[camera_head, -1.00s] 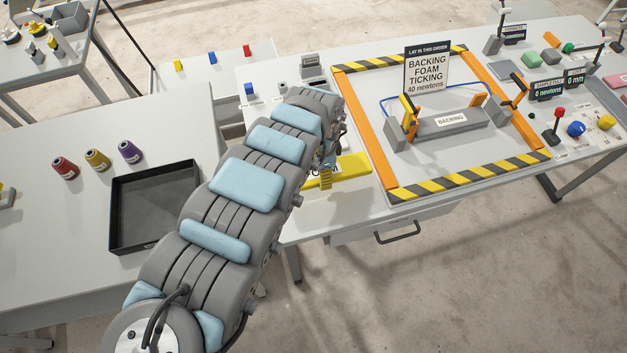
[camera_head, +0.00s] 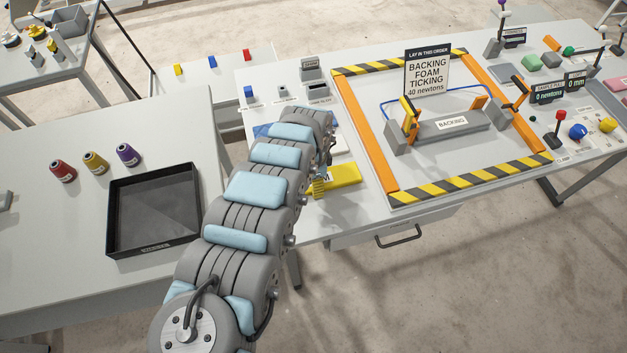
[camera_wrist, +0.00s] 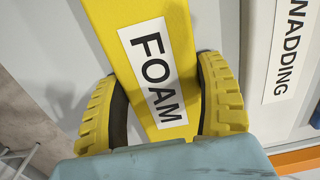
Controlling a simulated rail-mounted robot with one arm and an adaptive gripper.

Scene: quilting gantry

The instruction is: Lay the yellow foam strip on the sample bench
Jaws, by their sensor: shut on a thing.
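The yellow foam strip (camera_wrist: 167,25) with a white "FOAM" label runs between the two yellow fingers of my gripper (camera_wrist: 163,110) in the wrist view. The gripper is shut on it, with a finger along each side. In the head view the foam strip (camera_head: 345,176) shows only in part beside the end of my arm; the rest is hidden behind it. My gripper (camera_head: 320,186) is mostly hidden there too. The sample bench (camera_head: 367,215) carries a striped frame around a grey block (camera_head: 440,122) labelled "BACKING".
Orange clamps (camera_head: 520,92) stand near the grey block. A white piece labelled "WADDING" (camera_wrist: 289,50) lies beside the foam. A black tray (camera_head: 153,210) and several thread spools (camera_head: 95,162) are on the left table.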

